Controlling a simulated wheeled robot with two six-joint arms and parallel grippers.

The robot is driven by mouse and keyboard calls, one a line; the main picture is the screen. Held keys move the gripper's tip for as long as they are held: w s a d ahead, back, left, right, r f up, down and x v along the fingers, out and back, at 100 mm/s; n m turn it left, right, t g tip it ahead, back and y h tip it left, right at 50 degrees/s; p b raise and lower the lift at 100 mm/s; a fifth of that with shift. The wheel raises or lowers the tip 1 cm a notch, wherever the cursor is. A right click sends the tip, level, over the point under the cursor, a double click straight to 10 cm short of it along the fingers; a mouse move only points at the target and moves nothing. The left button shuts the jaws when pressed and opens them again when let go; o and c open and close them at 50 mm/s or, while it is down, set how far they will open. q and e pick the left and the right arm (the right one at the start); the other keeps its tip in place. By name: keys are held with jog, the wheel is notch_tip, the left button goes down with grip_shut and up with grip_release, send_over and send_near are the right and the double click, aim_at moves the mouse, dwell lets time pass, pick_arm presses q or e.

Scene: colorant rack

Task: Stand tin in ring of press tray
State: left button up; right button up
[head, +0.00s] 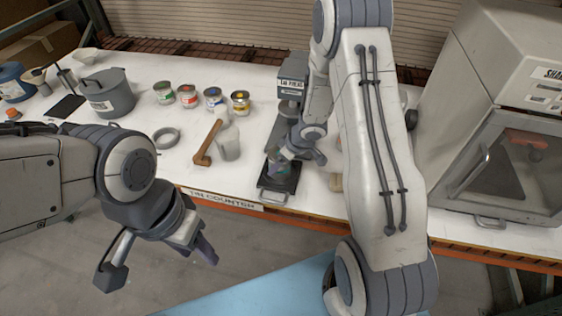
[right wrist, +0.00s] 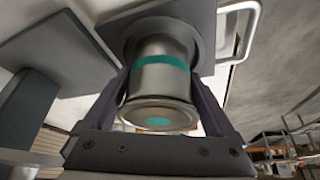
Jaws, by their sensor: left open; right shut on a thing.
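The tin (right wrist: 160,80) is metal with a teal band and a teal dot on the end facing the wrist camera. My right gripper (right wrist: 165,95) is shut on it, one finger on each side. In the head view the tin (head: 276,166) is upright over the dark press tray (head: 284,187), partly hidden by my right gripper (head: 288,153). In the right wrist view the tin's far end meets the round grey ring (right wrist: 200,30) of the tray; whether it is fully seated I cannot tell. My left gripper (head: 158,262) is open and empty, in front of the counter.
The lid press (head: 292,75) stands behind the tray. A brown-handled mallet (head: 207,143), a translucent cup (head: 228,143), a grey ring (head: 166,137) and several paint tins (head: 188,96) lie to the left. A shaker cabinet (head: 500,150) stands right. The front-left counter is mostly clear.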

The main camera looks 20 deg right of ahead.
jog(key=o, duration=1.3)
jog(key=shift+r+p, duration=0.35)
jog(key=shift+r, duration=0.1)
jog(key=p+v, duration=0.5)
jog(key=v, duration=0.6)
jog(key=s+a+r+t+h, duration=0.2)
jog(key=a+r+h, duration=0.2)
jog(key=a+r, duration=0.55)
jog(key=s+a+r+g, duration=0.2)
jog(key=s+a, duration=0.1)
jog(key=s, duration=0.4)
jog(key=s+a+r+g+y, duration=0.1)
jog(key=s+a+r+g, duration=0.1)
jog(key=s, duration=0.6)
jog(key=s+a+r+g+y, duration=0.1)
jog(key=s+a+r+g, duration=0.1)
jog(key=s, duration=0.6)
jog(key=shift+s+a+r+n, duration=0.1)
jog(key=shift+a+n, duration=0.1)
jog(key=shift+a, duration=0.25)
jog(key=shift+s+a+r+n, duration=0.1)
jog(key=shift+s+a+n, duration=0.1)
jog(key=shift+a, duration=0.2)
jog(key=shift+f, duration=0.1)
